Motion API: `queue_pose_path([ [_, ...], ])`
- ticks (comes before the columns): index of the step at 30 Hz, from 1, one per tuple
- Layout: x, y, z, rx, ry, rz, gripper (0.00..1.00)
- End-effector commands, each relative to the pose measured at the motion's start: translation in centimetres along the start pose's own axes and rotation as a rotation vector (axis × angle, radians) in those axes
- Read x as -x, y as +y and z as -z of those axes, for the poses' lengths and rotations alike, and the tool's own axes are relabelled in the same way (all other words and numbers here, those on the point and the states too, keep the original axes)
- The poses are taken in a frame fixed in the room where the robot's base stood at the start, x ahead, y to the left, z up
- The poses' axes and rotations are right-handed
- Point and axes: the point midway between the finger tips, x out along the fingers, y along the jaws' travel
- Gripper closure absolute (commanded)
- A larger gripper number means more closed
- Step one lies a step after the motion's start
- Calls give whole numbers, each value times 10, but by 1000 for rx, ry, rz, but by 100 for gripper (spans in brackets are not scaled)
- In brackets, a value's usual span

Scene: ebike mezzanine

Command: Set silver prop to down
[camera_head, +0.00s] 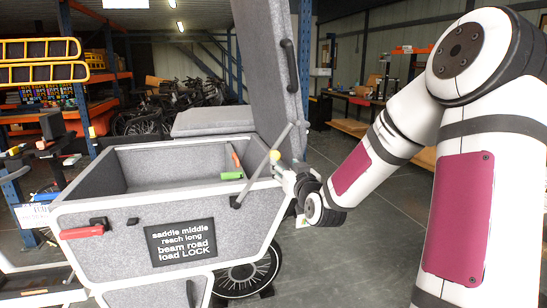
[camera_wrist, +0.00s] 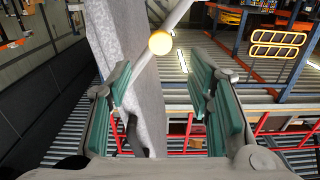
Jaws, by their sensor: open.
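The silver prop (camera_head: 262,170) is a thin rod slanting up from the rim of a grey felt-covered cargo box (camera_head: 130,245) towards its raised lid (camera_head: 268,50). A yellow knob (camera_head: 275,156) sits on the rod. In the wrist view the prop (camera_wrist: 175,18) slants down to the left, with its yellow knob (camera_wrist: 160,43) just beyond and between the fingertips. My gripper (camera_head: 284,171) is at the right side of the box, close to the prop. Its green-padded fingers (camera_wrist: 163,82) are apart, with nothing clearly held. The rod's lower part passes near the left finger; whether they touch is unclear.
Inside the box are a green object (camera_head: 232,175) and an orange one (camera_head: 234,155). A red handle (camera_head: 82,232) is on the box front. Shelving with yellow ladder-like frames (camera_head: 40,60) stands left. Open floor (camera_head: 350,250) lies right of the box.

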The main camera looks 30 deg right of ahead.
Motion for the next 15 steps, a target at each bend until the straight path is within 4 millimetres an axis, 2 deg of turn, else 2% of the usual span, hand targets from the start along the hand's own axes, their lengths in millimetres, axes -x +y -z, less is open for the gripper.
queue_pose_path([
  [1,-12,-1,-1,-4,1,1,53],
  [9,-64,-1,-1,-3,0,1,53],
  [15,-92,-1,-1,-1,-1,1,53],
])
